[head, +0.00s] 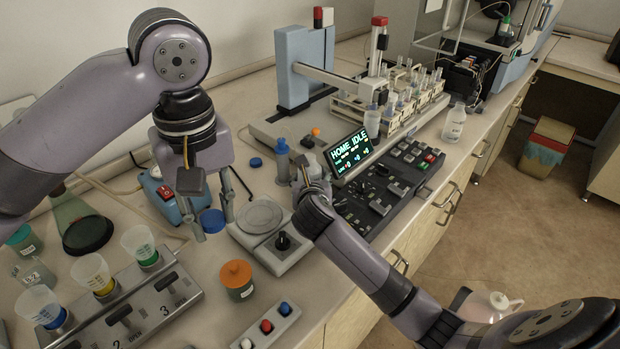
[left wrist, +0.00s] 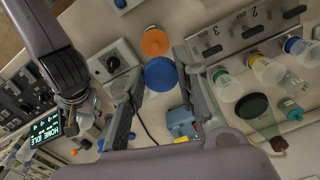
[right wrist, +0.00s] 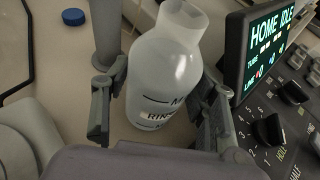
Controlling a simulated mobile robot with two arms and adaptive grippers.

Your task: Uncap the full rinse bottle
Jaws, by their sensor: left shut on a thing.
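My left gripper (head: 212,217) is shut on a blue cap (left wrist: 160,73) and holds it over the bench, left of the round-plate device. The cap also shows in the head view (head: 212,221). The rinse bottle (right wrist: 165,80), white and translucent with a partly hidden "RINSE" label, stands with a bare neck in the right wrist view. My right gripper (right wrist: 162,100) has its fingers spread on either side of the bottle, close to its sides; I cannot tell whether they touch it. In the head view my right gripper (head: 312,183) hides most of this bottle.
Another blue cap (head: 255,162) lies on the bench. The console with the lit screen (head: 352,150) stands right of the bottle, and a grey-blue cylinder (head: 282,163) on its left. An orange-lidded jar (head: 237,280) is near the left gripper. Another bottle (head: 454,123) stands at the bench's right edge.

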